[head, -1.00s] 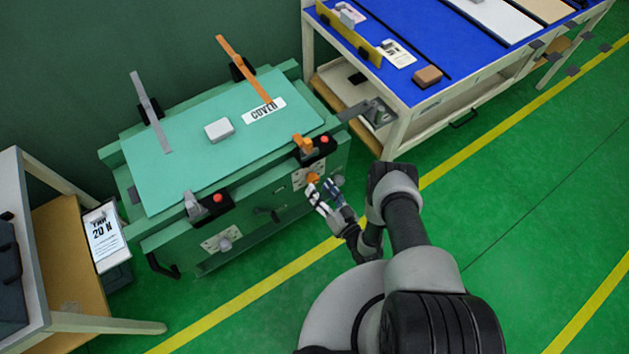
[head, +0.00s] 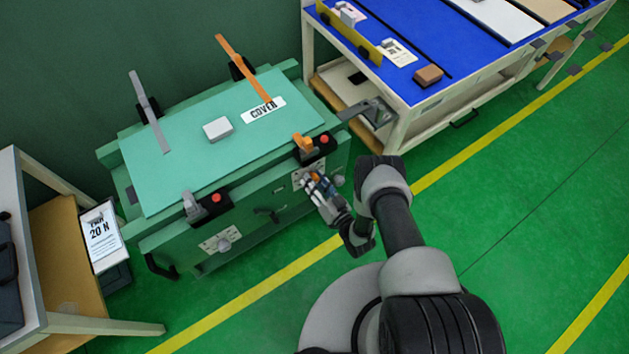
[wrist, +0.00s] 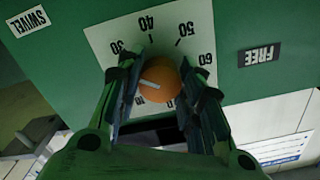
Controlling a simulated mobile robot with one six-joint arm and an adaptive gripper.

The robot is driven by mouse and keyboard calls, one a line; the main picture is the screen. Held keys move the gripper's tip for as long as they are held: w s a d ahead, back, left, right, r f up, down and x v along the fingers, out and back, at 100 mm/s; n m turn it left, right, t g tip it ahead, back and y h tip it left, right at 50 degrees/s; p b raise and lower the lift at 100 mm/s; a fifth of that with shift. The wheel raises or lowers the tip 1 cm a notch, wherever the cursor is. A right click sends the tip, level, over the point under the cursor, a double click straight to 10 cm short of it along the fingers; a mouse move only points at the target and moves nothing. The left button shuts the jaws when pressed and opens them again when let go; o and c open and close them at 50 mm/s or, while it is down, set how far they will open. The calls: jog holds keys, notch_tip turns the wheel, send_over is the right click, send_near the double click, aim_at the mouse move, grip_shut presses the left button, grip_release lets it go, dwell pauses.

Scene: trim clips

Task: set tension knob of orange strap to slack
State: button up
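The orange tension knob (wrist: 160,82) sits on a white dial plate (wrist: 105,38) with numbers around it. Its pale mark points left, toward a part of the scale hidden by a finger. My gripper (wrist: 163,75) has one finger on each side of the knob, with no clear gap, and looks shut on it. In the head view my gripper (head: 318,183) is at the chest's front, below the orange clip (head: 303,143). The orange strap (head: 243,68) stands tilted up at the back of the green cover (head: 185,165).
A grey strap (head: 150,112), its grey clip (head: 192,205) and a second knob (head: 224,245) are on the chest's left part. FREE (wrist: 259,56) and SWIVEL (wrist: 27,20) labels flank the dial. A blue-topped bench (head: 395,90) stands right; the floor in front is clear.

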jog(key=c, duration=0.5)
jog(key=shift+n, duration=0.4)
jog(key=n+p, duration=0.1)
jog(key=n, duration=0.4)
jog(key=n+p, duration=0.1)
jog(key=n, duration=0.5)
jog(key=shift+n, duration=0.4)
jog(key=n+p, duration=0.1)
jog(key=n, duration=1.1)
jog(key=shift+n, duration=0.3)
